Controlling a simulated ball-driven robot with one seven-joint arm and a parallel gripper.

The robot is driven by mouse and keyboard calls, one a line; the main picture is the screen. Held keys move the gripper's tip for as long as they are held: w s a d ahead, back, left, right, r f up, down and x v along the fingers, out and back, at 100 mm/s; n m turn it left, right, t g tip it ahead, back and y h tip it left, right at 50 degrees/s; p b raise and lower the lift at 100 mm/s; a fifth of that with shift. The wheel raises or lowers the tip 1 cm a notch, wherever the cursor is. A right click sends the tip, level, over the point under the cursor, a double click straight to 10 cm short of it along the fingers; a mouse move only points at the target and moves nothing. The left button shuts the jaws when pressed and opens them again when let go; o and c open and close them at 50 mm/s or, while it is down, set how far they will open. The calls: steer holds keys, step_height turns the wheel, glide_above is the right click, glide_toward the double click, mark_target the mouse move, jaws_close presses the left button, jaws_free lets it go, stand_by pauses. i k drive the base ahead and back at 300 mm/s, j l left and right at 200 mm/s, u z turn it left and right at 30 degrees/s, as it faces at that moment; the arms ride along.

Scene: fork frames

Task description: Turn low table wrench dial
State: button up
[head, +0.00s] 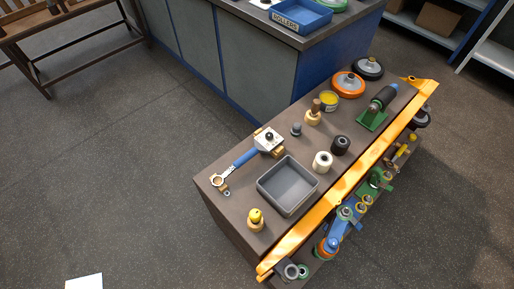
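A low dark table (215,196) stands in the middle of the head view, running from lower left to upper right. On its left side lies a wrench (243,159) with a blue handle and a metal ring end towards the front. At the wrench's far end is a white block with a small dark round dial (269,136) on top, with brassy parts beside it. I cannot tell the dial's setting, nor whether the wrench is joined to the block. My gripper is not in view.
A grey tray (262,193) sits right of the wrench. A yellow-topped brass part (256,218), rollers (322,162), a green-based tool (373,118) and an orange wheel (348,84) share the table. An orange rail (340,190) edges its right side. Floor left of it is mostly clear.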

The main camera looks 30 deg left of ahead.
mark_target(269, 136)
steer(key=i+j+u, duration=0.15)
steer(key=u, duration=0.25)
steer(key=i+j+u, duration=0.15)
steer(key=j+u, duration=0.25)
steer(key=i+u, duration=0.2)
steer(key=u, duration=0.25)
